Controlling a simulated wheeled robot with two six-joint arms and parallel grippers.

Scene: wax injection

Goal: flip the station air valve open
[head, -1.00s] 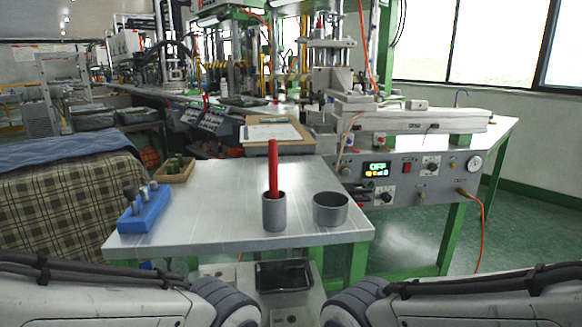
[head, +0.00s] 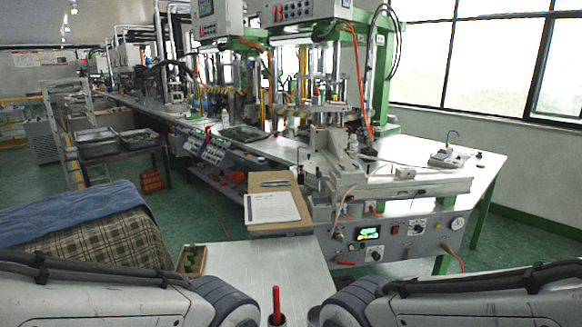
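The station's control panel (head: 408,236) is on the front of the wax injection machine, right of centre. It has a small lit display (head: 369,233), a red switch, dark knobs and a round gauge (head: 457,223). A small red lever (head: 345,264) sticks out at the panel's lower left; it looks like the air valve handle, lying roughly level, but it is too small to be sure. Only parts of my two arms show along the bottom edge. Neither gripper is in view.
A grey work table (head: 262,268) is ahead of me, with a red stick (head: 276,303) standing in a cup at the bottom edge. A clipboard (head: 271,206) lies behind it. A cloth-covered stack (head: 85,225) is at left. Green floor is open at right.

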